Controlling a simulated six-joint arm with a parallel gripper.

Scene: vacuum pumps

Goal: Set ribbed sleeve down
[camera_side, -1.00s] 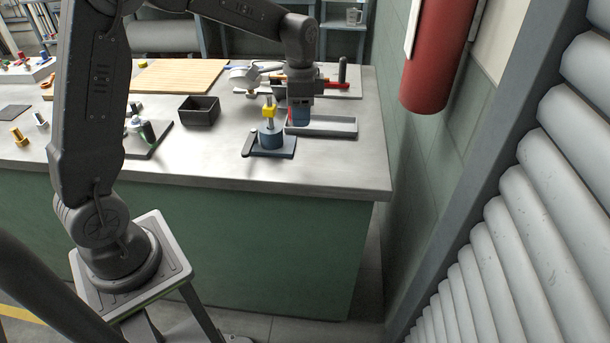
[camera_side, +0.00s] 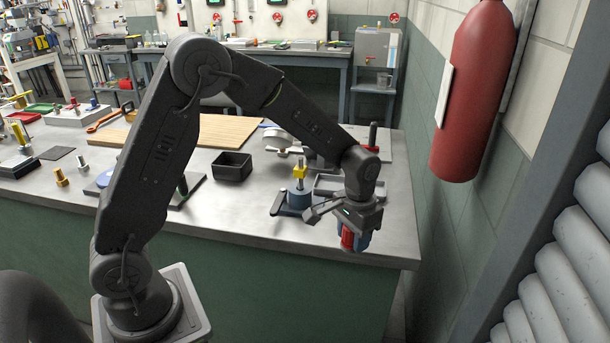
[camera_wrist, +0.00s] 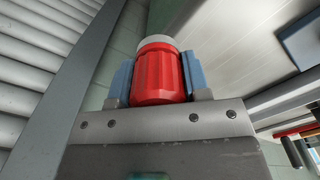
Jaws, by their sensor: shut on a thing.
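The ribbed sleeve (camera_side: 347,238) is red, with a pale ring at its end in the wrist view (camera_wrist: 158,75). My gripper (camera_side: 356,240) is shut on it, with one blue finger on each side. In the side view the gripper points down near the right front part of the bench, in front of the shallow grey tray (camera_side: 322,190). The sleeve's far side is hidden by the fingers. I cannot tell from these views how high it is above the bench top.
A black bin (camera_side: 232,167) is further left. The bench top (camera_side: 235,215) is clear in front of them. A red extinguisher (camera_side: 475,95) hangs on the right wall.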

